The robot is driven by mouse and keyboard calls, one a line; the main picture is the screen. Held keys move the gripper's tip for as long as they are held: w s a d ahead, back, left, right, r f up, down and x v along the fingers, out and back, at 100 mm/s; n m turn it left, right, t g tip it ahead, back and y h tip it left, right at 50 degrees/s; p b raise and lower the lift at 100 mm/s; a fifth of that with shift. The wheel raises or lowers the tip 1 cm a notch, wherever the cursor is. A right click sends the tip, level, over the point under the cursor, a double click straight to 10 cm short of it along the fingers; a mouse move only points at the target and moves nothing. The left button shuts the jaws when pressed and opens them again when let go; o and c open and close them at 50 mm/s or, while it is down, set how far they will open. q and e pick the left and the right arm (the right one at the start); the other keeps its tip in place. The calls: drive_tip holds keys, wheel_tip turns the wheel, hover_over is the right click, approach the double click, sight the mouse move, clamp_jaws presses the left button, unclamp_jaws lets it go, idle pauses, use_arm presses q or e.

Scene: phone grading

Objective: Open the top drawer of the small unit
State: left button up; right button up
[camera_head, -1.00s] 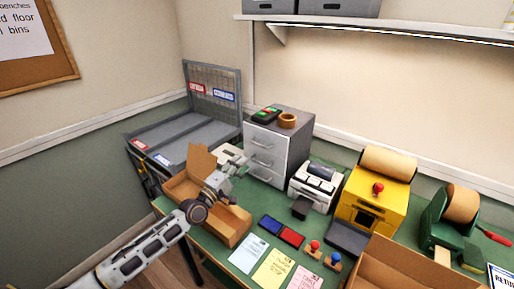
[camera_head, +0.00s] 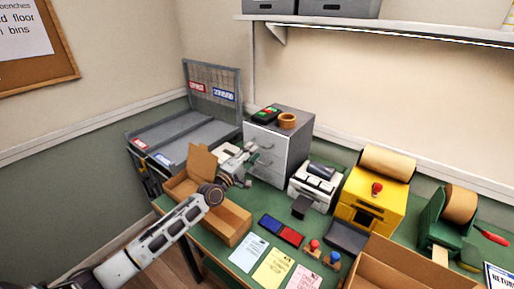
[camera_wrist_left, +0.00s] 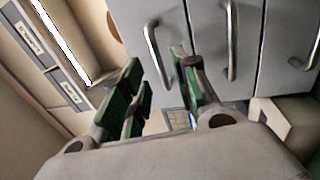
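The small grey drawer unit (camera_head: 297,147) stands at the back left of the green table, its drawers seen closed. Its drawer fronts show in the left wrist view, turned sideways, with the top drawer's handle (camera_wrist_left: 153,45) leftmost and another handle (camera_wrist_left: 231,40) beside it. My left gripper (camera_head: 247,153) is in front of the upper drawers. In the left wrist view my left gripper (camera_wrist_left: 160,80) is open, its green-padded fingers apart, with the top handle's end showing between them. I cannot tell whether they touch it. My right gripper is not in view.
An open cardboard box (camera_head: 233,222) lies below my left arm. A white printer (camera_head: 313,188) stands right of the unit, with a yellow machine (camera_head: 372,203) beyond it.

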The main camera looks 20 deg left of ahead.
use_arm(q)
drive_tip(key=shift+x, duration=1.9)
drive_tip(key=shift+c, duration=0.5)
clamp_jaws()
